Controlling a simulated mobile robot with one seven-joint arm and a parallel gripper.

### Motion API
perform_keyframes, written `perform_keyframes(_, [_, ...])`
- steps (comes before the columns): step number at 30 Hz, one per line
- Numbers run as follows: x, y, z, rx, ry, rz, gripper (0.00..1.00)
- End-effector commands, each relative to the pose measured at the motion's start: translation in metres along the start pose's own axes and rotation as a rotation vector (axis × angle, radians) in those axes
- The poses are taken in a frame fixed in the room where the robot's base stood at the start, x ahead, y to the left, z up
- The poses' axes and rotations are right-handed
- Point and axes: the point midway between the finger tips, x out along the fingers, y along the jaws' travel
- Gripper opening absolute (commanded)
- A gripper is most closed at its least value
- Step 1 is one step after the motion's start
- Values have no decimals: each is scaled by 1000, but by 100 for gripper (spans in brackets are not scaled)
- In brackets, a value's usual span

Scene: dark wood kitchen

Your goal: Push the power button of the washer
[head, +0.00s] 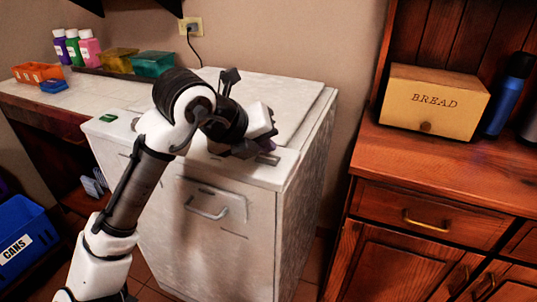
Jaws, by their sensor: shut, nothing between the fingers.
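The white washer (235,235) stands in the middle of the head view, with a drawer handle on its front and a raised lid on top. A small green panel (108,118) shows at the left end of its front top strip. My gripper (268,152) is shut and empty, low over the right part of this strip. I cannot tell whether it touches the surface. I cannot make out the power button; my arm and gripper cover part of the strip.
A wooden cabinet with a bread box (430,102) and a blue bottle (510,93) stands right of the washer. Left are a tiled counter (60,93) with bottles and small bins, and a blue cans crate (22,240) below. A corded wall outlet (191,27) is behind.

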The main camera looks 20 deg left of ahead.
Motion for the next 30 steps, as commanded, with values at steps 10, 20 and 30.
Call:
perform_keyframes(10, [-3, -2, 2, 0, 0, 0, 0])
perform_keyframes(20, [-25, -18, 18, 0, 1, 0, 0])
perform_keyframes(30, [-42, -31, 31, -1, 0, 1, 0])
